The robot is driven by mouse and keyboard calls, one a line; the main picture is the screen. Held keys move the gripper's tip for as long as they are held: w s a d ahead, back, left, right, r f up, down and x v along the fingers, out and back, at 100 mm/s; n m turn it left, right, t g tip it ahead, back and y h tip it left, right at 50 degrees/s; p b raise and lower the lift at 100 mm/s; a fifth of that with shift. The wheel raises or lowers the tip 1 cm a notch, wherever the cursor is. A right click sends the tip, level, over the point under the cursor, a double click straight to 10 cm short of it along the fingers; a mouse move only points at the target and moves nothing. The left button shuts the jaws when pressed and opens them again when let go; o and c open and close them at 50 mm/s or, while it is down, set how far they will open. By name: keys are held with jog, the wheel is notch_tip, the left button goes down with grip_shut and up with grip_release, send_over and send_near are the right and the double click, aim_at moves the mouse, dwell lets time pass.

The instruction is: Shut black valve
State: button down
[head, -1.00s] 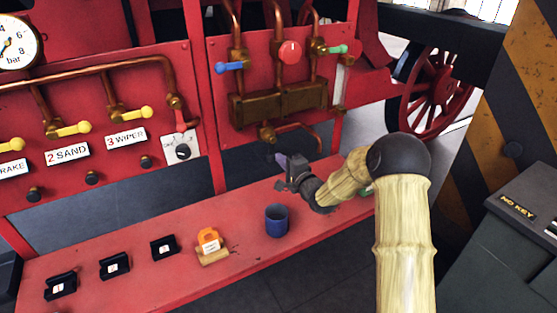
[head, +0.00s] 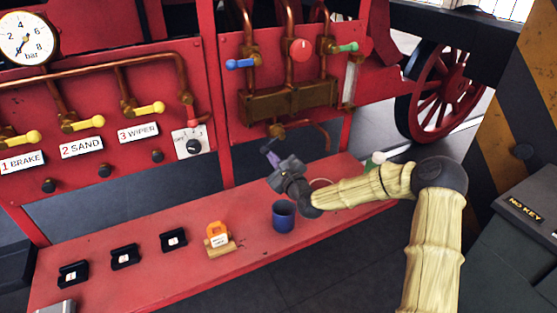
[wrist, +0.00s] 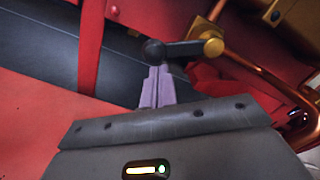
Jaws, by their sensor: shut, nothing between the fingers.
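The black valve shows in the wrist view as a black lever (wrist: 183,49) with a round black knob (wrist: 153,51), lying roughly sideways from a brass body (wrist: 211,46). In the head view the brass fitting (head: 277,131) hangs under the brass block, and the black lever is hard to make out there. My gripper (head: 268,151) is just below and left of that fitting, above the red bench. Its purple fingers (wrist: 157,72) are shut and empty. The fingertips appear right at the knob in the wrist view; I cannot tell whether they touch it.
Blue (head: 240,63), red (head: 300,50) and green (head: 346,47) handles sit above the brass block (head: 290,100). A blue cup (head: 284,217) stands on the bench (head: 150,270) below my gripper. An orange item (head: 218,234) and several black holders stand left of it.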

jog(key=m, duration=0.1)
jog(key=a+r+m, duration=0.1)
jog(key=m, duration=0.1)
jog(key=shift+s+a+r+m, duration=0.15)
jog(key=shift+s+r+m, duration=0.15)
jog(key=shift+s, duration=0.05)
jog(key=shift+s+a+r+m, duration=0.2)
jog(key=shift+r+m, duration=0.4)
jog(key=shift+m, duration=0.5)
jog(key=shift+f, duration=0.1)
jog(key=b, duration=0.5)
send_near(265, 151)
notch_tip(265, 151, down, 4)
jog(key=s+d, duration=0.2)
jog(key=shift+w+a, duration=0.1)
jog(key=shift+w, duration=0.05)
